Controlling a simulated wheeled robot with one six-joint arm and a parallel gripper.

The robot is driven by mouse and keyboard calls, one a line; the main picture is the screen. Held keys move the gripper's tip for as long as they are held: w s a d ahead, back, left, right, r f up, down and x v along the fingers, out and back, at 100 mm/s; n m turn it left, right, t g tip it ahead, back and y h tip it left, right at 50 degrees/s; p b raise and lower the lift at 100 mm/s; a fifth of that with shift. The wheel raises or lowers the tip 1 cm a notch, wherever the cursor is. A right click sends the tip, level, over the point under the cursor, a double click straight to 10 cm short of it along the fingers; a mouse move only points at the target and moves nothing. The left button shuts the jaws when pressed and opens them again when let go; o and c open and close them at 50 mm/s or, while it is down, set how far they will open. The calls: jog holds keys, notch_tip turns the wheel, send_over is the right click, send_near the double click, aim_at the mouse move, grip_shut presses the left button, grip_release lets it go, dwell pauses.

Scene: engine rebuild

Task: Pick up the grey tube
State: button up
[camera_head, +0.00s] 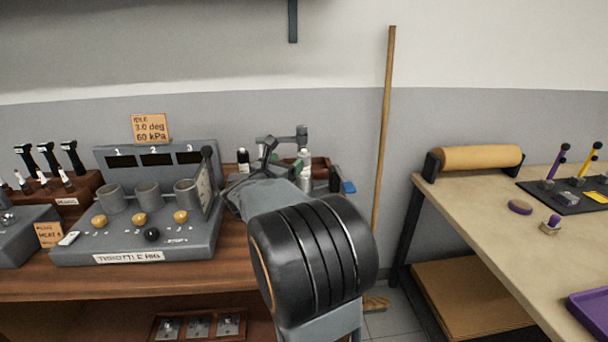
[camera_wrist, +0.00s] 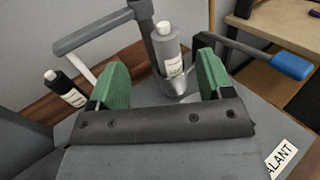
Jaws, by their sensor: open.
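The grey tube (camera_wrist: 167,50) has a pale cap and a white label. It stands upright in a small grey cup (camera_wrist: 176,86) in the wrist view. In the head view the tube (camera_head: 305,158) shows behind my arm at the back of the wooden bench. My gripper (camera_wrist: 163,82) is open, with green pads apart on either side of the tube in the picture. Nothing is held. I cannot tell whether the tube is between the pads or farther beyond them. My arm hides part of this area in the head view.
A black bottle (camera_wrist: 66,88) with a white label stands to the left. A grey metal arm (camera_wrist: 95,35) crosses behind. A blue-ended handle (camera_wrist: 290,66) juts out at the right. The throttle rig (camera_head: 140,235) fills the bench left of my arm. A wooden pole (camera_head: 384,130) leans on the wall.

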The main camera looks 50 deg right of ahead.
aim_at(303, 151)
jog(key=shift+s+p+x, duration=0.2)
jog(key=shift+p+x, duration=0.8)
jog(key=shift+x, duration=4.15)
jog(key=shift+f, duration=0.15)
jog(key=shift+c, duration=0.4)
grip_shut()
